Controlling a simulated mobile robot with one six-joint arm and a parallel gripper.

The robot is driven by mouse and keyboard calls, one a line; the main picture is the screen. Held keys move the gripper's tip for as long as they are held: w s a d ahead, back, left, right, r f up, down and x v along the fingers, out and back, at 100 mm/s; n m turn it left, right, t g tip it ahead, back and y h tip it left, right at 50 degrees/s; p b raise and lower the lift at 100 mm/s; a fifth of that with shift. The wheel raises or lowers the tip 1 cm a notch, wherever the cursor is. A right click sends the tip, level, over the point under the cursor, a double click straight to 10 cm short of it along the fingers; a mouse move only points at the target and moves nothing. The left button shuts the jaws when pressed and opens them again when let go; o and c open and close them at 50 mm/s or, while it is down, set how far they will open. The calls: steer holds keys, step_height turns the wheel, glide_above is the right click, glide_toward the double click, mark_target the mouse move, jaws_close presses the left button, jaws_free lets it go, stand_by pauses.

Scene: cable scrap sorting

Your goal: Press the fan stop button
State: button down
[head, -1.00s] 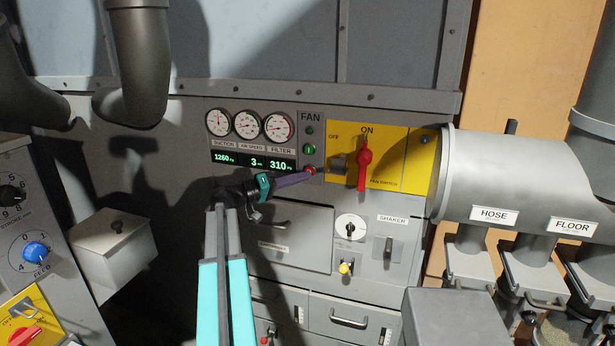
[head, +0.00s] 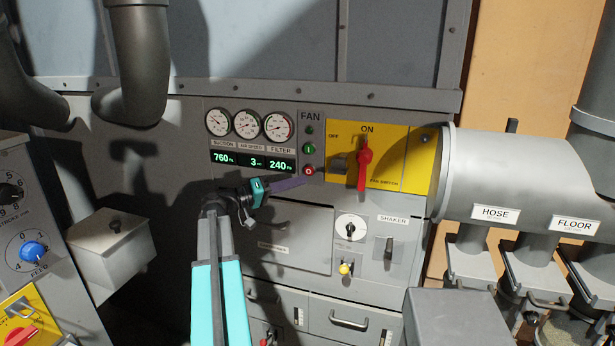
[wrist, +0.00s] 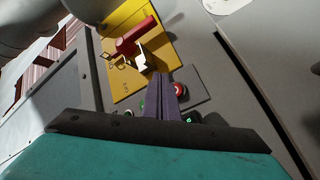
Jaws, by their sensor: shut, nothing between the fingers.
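The red fan stop button (head: 309,170) sits at the bottom of the FAN column, below a green button (head: 309,149). It also shows in the wrist view (wrist: 180,89), just beside the fingertips. My gripper (head: 302,181) is shut and empty, its dark purple fingers pointing at the panel. The tips are a little below and left of the red button in the head view and look apart from it. In the wrist view the shut fingers (wrist: 164,84) partly hide the button column. The displays (head: 253,161) read 760, 3 and 240.
The yellow fan switch plate (head: 393,142) with its red handle (head: 364,165), at ON, is right of the buttons. The shaker panel (head: 391,225) is below right. A grey pipe (head: 510,175) juts out at right. A grey box (head: 112,250) stands at left.

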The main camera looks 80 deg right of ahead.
steer(key=shift+w+a, duration=0.2)
steer(key=shift+a, duration=0.55)
stand_by(0.3)
step_height(320, 180, up, 10)
steer(key=p, duration=0.9)
steer(key=shift+s+p, duration=0.25)
steer(key=shift+p, duration=0.1)
